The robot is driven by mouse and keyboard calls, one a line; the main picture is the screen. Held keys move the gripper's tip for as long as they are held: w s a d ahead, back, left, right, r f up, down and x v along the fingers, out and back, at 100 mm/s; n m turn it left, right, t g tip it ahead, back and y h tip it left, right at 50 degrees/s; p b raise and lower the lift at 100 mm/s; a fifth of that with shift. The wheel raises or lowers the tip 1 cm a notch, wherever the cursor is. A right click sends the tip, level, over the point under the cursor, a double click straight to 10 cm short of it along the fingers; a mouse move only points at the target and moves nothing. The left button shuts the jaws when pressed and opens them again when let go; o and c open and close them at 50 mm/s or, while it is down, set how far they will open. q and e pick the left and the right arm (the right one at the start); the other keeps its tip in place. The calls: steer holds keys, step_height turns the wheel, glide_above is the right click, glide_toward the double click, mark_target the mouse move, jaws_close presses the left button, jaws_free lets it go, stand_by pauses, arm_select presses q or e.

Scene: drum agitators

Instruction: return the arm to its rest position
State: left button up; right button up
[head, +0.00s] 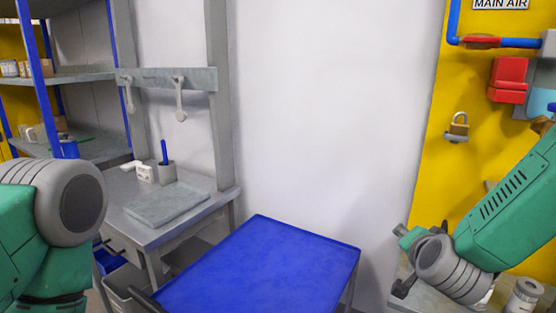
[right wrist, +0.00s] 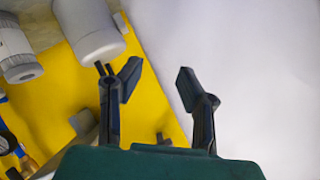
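My left arm (head: 55,215) comes in at the left edge of the head view as a green link with a grey joint; its gripper is not in view. My right arm (head: 505,210) reaches in from the right in front of the yellow panel (head: 470,95). In the right wrist view my right gripper (right wrist: 158,82) is open, with its two dark fingers well apart and nothing between them. White wall and part of the yellow panel lie behind the fingers.
A blue-topped cart (head: 260,270) stands low in the middle, its top empty. A grey workbench (head: 190,225) and shelves (head: 85,77) are at left. At right are a padlock (head: 458,126), red blocks (head: 509,80), and a white container (head: 524,297). A white cylinder (right wrist: 88,30) is near the right gripper's left finger.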

steer(key=s+a+f+n+g+y+b, duration=0.1)
steer(key=s+f+n+g+b, duration=0.15)
steer(key=s+f, duration=0.75)
steer(key=s+f+n+g+y+b, duration=0.1)
steer(key=s+f+n+g, duration=0.3)
steer(key=f, duration=0.9)
steer(key=s+f+n+g, duration=0.1)
steer(key=s+f, duration=0.3)
steer(key=s, duration=0.3)
steer(key=s+d+f+n+g+b, duration=0.1)
steer(key=s+f, duration=0.3)
steer(key=s, duration=0.4)
steer(key=s+f+n+g+b, duration=0.1)
steer(key=s+f+n+g, duration=0.1)
steer(key=s, duration=0.5)
step_height(320, 180, down, 2)
steer(key=shift+s+d+f+n+g+y, duration=0.1)
steer(key=shift+s+d+n+g+y, duration=0.25)
steer(key=shift+g, duration=0.4)
steer(key=shift+s, duration=0.15)
